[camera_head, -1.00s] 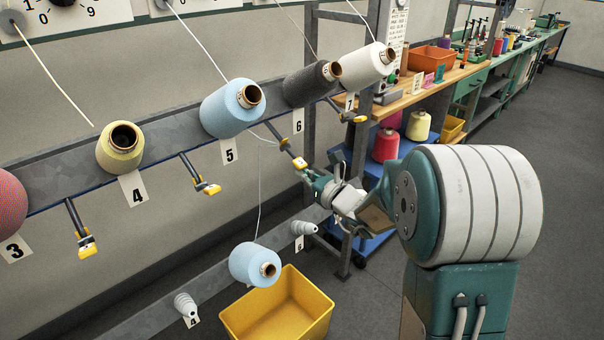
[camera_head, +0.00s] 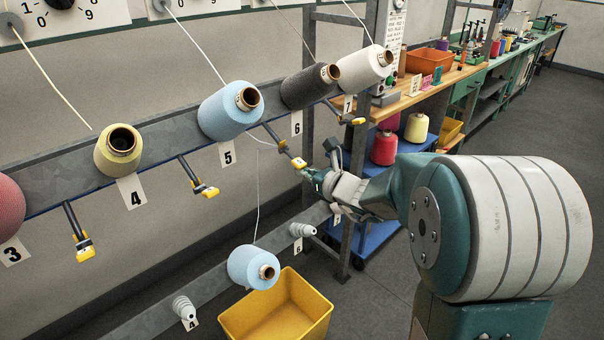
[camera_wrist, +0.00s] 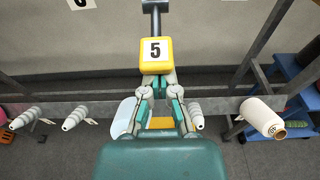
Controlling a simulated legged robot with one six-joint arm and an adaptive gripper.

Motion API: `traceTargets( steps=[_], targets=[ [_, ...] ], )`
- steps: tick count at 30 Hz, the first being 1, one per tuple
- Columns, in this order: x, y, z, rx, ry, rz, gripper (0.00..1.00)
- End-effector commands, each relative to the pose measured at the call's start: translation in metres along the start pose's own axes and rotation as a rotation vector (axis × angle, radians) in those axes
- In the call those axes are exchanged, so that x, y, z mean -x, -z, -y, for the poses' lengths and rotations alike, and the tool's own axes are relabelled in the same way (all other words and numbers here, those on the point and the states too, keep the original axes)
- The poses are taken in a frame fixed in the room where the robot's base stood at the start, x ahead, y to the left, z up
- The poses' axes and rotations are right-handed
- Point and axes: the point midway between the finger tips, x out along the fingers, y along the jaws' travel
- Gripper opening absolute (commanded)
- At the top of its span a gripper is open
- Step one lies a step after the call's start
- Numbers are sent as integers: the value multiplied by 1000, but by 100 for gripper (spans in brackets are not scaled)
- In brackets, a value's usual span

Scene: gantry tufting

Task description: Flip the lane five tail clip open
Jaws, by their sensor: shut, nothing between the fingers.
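The lane five tail clip (camera_head: 298,162) is a yellow block on a dark arm below and right of the light blue lane five cone (camera_head: 230,109). In the wrist view, the clip (camera_wrist: 156,55) shows its yellow face with a black 5 on a white label. My gripper (camera_head: 314,176) is at the clip's lower right in the head view. In the wrist view, my gripper's (camera_wrist: 157,82) fingertips are shut and empty just below the clip's lower edge. I cannot tell whether they touch it. The clip's hinge and underside are hidden.
Neighbouring tail clips hang at left (camera_head: 204,190) and right (camera_head: 352,120). A lower rail (camera_head: 215,285) carries a light blue cone (camera_head: 252,265) and grey pegs. A yellow bin (camera_head: 277,312) stands beneath. A thin pale thread runs down to the lower cone. A blue cart (camera_head: 372,238) stands behind my arm.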

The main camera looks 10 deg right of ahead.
Motion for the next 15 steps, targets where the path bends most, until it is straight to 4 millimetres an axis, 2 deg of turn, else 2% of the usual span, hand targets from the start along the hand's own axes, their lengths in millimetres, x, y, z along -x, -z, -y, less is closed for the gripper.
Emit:
traceTargets(
  steps=[15],
  targets=[
    [8, -21, 0, 5, 1, -278, 0]
  ],
)
